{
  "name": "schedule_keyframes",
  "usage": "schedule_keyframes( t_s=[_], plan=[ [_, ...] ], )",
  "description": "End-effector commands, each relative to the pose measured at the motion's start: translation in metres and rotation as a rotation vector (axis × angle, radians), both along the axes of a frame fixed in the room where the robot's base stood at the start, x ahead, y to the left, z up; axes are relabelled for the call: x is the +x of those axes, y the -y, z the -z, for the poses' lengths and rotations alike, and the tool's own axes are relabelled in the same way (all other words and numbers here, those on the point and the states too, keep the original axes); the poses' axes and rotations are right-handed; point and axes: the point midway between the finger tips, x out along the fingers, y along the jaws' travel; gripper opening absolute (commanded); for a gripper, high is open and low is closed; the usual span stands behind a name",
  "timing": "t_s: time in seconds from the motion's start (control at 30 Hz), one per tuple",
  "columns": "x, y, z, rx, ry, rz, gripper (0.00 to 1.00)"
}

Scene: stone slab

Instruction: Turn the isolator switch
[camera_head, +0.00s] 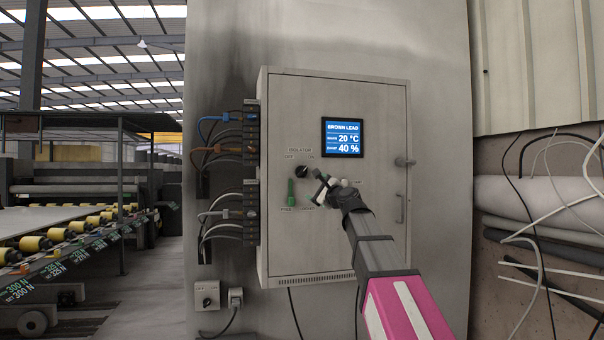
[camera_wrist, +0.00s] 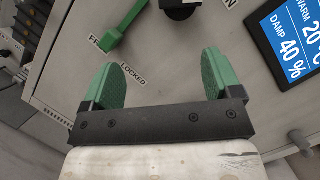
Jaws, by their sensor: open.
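The isolator switch is a black round knob (camera_head: 302,171) on the grey cabinet door, under the word ISOLATOR. It also shows cut off at the top of the wrist view (camera_wrist: 180,8). A green lever (camera_head: 291,192) is below it to the left, upright in the head view, above a FREE label; a LOCKED label is beside it. The lever shows at the top left in the wrist view (camera_wrist: 122,22). My gripper (camera_head: 323,190) is below and right of the knob. In the wrist view its green-padded fingers (camera_wrist: 163,62) are apart, with only bare door between them.
The cabinet (camera_head: 282,110) has a lit display (camera_head: 342,138), a latch (camera_head: 404,162) and a handle (camera_head: 399,208) to the right. Cables plug into its left side (camera_head: 250,130). A roller conveyor (camera_head: 70,240) stands far left; pipes and loose wires (camera_head: 540,200) are at the right.

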Motion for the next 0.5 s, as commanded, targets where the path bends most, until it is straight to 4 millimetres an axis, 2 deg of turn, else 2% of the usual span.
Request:
schedule_keyframes(
  t_s=[0.03,0.13,0.33,0.5],
  plan=[
    [-0.001,-0.001,-0.014,0.035,0.006,-0.005,0.84],
    [-0.004,-0.001,-0.028,0.081,0.009,-0.01,0.84],
    [0.0,-0.004,-0.035,0.097,0.009,-0.012,0.84],
    [0.015,-0.014,-0.039,0.095,0.009,-0.011,0.84]
  ],
)
